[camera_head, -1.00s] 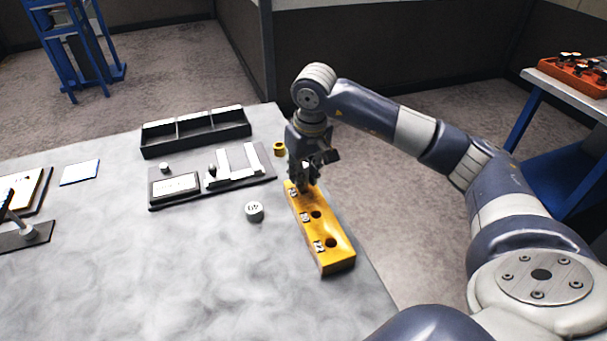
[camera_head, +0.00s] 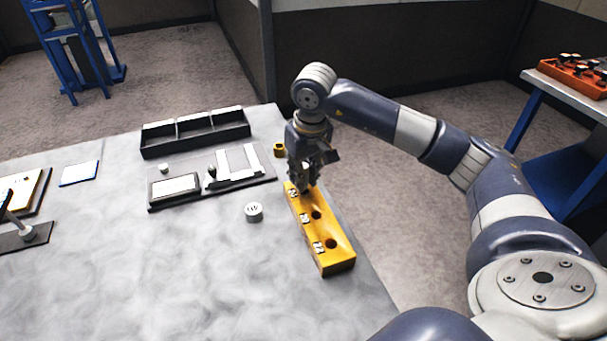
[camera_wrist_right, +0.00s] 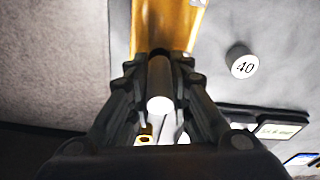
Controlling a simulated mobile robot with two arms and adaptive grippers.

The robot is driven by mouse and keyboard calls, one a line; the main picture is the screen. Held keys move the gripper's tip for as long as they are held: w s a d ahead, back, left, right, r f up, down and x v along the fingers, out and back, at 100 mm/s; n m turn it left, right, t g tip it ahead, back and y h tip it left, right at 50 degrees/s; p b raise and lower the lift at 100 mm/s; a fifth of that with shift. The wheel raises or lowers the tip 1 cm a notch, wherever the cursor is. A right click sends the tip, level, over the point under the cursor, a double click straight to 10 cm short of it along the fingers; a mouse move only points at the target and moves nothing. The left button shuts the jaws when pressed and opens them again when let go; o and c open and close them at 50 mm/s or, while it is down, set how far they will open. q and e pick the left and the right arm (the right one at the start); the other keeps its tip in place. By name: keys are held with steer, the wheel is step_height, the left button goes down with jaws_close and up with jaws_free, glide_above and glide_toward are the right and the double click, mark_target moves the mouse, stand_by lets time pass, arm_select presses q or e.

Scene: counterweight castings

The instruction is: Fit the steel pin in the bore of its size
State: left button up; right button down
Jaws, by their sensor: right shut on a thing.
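The yellow block (camera_head: 341,251) lies near the right edge of the table, with numbered labels beside its bores; two open bores show. My right gripper (camera_head: 305,187) points down over its far end and hides the bore area there. In the right wrist view the steel pin (camera_wrist_right: 160,85) is a smooth grey cylinder with a bright end, clasped between the fingers of my right gripper (camera_wrist_right: 162,65). The yellow block (camera_wrist_right: 165,20) lies just beyond the fingers. Whether the pin's lower end is inside a bore is hidden. My left gripper is out of view.
A round grey weight (camera_head: 254,211), marked 40 in the wrist view (camera_wrist_right: 242,64), stands left of the block. A dark tray (camera_head: 196,144) and a gauge board (camera_head: 210,192) lie further left. The front of the table is clear.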

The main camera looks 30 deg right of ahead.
steer(key=shift+f+b, duration=0.85)
steer(key=shift+f, duration=0.2)
steer(key=c, duration=1.4)
jaws_free()
step_height(320, 180, up, 12)
steer(key=s, duration=0.2)
steer(key=shift+f, duration=0.1)
